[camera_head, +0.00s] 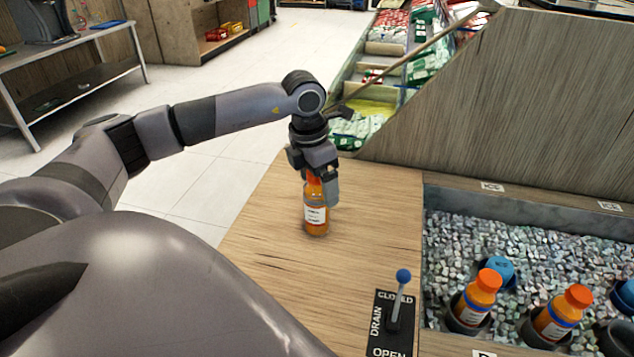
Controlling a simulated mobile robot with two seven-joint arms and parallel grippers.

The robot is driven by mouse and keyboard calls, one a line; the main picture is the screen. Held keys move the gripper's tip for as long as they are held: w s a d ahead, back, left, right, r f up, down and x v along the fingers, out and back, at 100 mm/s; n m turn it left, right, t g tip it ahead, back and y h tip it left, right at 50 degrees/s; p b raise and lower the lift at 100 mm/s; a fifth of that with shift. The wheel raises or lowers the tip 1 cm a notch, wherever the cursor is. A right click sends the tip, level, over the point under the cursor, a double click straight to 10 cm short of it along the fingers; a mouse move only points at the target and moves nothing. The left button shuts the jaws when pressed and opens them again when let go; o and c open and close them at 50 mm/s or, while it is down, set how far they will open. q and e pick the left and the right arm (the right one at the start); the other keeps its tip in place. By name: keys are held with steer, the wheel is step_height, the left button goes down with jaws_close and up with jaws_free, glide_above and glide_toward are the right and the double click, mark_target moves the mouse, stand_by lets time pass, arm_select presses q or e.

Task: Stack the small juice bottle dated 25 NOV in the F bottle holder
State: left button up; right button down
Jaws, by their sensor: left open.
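A small orange juice bottle (316,217) with a white label stands upright on the wooden counter (270,235). Its date is too small to read. My left gripper (318,188) is open over its top, with one finger in front of the bottle's right side; the cap is mostly hidden. Two more orange-capped bottles, one on the left (477,298) and one on the right (561,315), stand in dark round holders in the ice bin (432,240). I cannot read a letter F on any holder. My right gripper is not in view.
A drain lever with a blue knob (403,276) stands up between the counter and the bin. Blue-topped items (498,268) sit in the ice. A sloped wooden panel (500,100) rises behind the bin. The counter in front of the bottle is clear.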

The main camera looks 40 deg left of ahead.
arm_select(q)
jaws_close()
steer(key=shift+r, duration=0.15)
